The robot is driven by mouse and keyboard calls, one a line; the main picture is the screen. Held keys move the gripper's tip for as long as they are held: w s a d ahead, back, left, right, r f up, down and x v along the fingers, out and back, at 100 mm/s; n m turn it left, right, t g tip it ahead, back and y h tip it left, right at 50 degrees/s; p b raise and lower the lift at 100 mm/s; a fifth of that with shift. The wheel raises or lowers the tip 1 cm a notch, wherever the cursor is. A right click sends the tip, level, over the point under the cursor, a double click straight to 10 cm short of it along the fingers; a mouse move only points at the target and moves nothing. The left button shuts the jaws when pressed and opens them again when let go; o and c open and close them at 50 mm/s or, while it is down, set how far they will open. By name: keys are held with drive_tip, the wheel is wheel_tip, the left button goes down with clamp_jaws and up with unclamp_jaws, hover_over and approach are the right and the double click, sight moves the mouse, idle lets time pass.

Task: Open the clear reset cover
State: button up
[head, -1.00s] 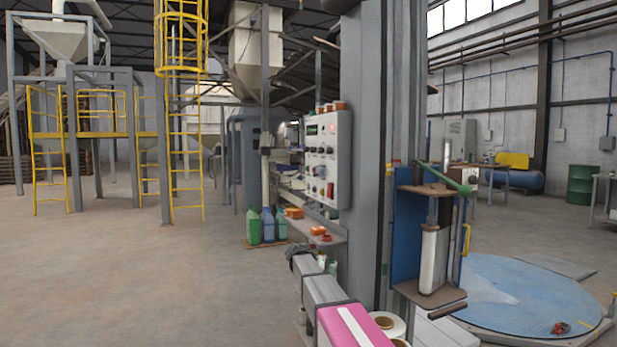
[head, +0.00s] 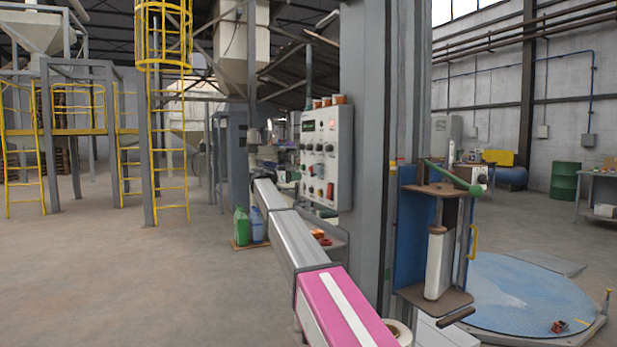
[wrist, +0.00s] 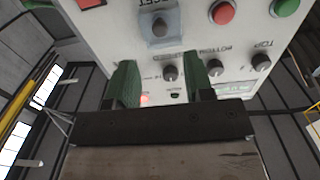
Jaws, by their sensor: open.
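The clear reset cover (wrist: 160,27) sits on the white control panel (wrist: 250,40) in the wrist view, which shows the panel upside down. It looks like a small bluish see-through box over a dark round button, beside the partly cut-off RESET lettering, and it appears shut. My gripper (wrist: 161,75) is open with two green fingers and nothing between them. The fingers point at the panel, with the cover beyond their tips near the picture's top edge. The panel also shows in the head view (head: 327,160); the cover is too small to make out there.
Close to the cover are a red button (wrist: 222,13), a green button (wrist: 285,7) and several black knobs, one of them (wrist: 170,73) between my fingers in the picture. Orange-topped pots (head: 327,101) stand on the panel. A grey column (head: 365,170) rises beside it.

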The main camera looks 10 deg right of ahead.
sight(316, 171)
drive_tip(key=x, duration=0.7)
drive_tip(key=shift+d+f, duration=0.1)
clamp_jaws()
